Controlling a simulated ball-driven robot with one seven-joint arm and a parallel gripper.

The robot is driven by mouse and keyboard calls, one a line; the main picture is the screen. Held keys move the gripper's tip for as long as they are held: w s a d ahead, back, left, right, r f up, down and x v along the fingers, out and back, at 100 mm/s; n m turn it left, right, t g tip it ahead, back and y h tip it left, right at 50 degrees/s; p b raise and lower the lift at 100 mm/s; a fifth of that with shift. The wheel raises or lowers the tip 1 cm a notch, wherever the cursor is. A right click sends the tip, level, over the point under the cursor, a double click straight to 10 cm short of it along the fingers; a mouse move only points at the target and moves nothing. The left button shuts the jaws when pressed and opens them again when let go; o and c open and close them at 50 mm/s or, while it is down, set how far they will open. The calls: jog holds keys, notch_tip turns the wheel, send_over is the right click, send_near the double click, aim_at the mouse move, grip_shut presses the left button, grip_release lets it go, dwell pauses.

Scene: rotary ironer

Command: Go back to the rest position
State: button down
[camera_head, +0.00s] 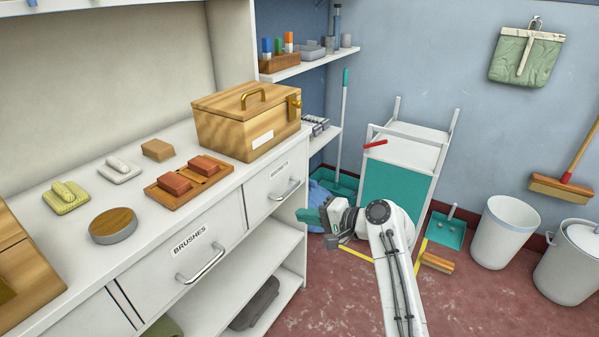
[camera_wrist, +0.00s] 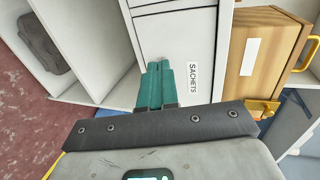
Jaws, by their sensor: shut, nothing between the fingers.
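My gripper (camera_head: 311,215) is at the end of my white arm, right of the white counter (camera_head: 140,160) and at about the height of its drawers. In the wrist view its teal fingers (camera_wrist: 157,85) are together with nothing between them. They point toward the front of the drawer labelled SACHETS (camera_wrist: 180,35). Whether the fingertips touch the drawer front cannot be told. In the head view this drawer (camera_head: 275,186) and the BRUSHES drawer (camera_head: 188,250) look shut.
A wooden box (camera_head: 240,130) with brass handle and latch stands on the counter. A teal-and-white cart (camera_head: 395,175) stands behind my gripper. A white bin (camera_head: 500,235) stands at right. Red floor (camera_head: 470,300) is clear in front.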

jog(key=s+d+f+n+g+h, duration=0.1)
jog(key=s+d+f+h, duration=0.1)
jog(key=s+d+f, duration=0.35)
jog(key=s+d+f+n+g+h, duration=0.1)
jog(key=s+d+f+n+h, duration=0.1)
jog(key=s+f, duration=0.55)
jog(key=s+d+f+n+g+h, duration=0.1)
jog(key=s+d+f, duration=0.15)
jog(key=s, duration=0.35)
jog(key=s+d+f+g+h, duration=0.1)
jog(key=s+d+f+h, duration=0.15)
jog(key=s, duration=0.45)
jog(key=s+d+f+n+g+h, duration=0.1)
jog(key=s+d+f, duration=0.1)
jog(key=s+d, duration=0.3)
jog(key=s+d+r+n+g+h, duration=0.1)
jog(key=s+d+h, duration=0.1)
jog(key=s, duration=0.6)
jog(key=s+d+r+n+g+h, duration=0.1)
jog(key=s+d, duration=0.1)
jog(key=s, duration=0.7)
notch_tip(320, 180, up, 13)
jog(key=p, duration=1.3)
jog(key=shift+s+d, duration=0.2)
jog(key=shift+d, duration=0.1)
jog(key=shift+r, duration=0.1)
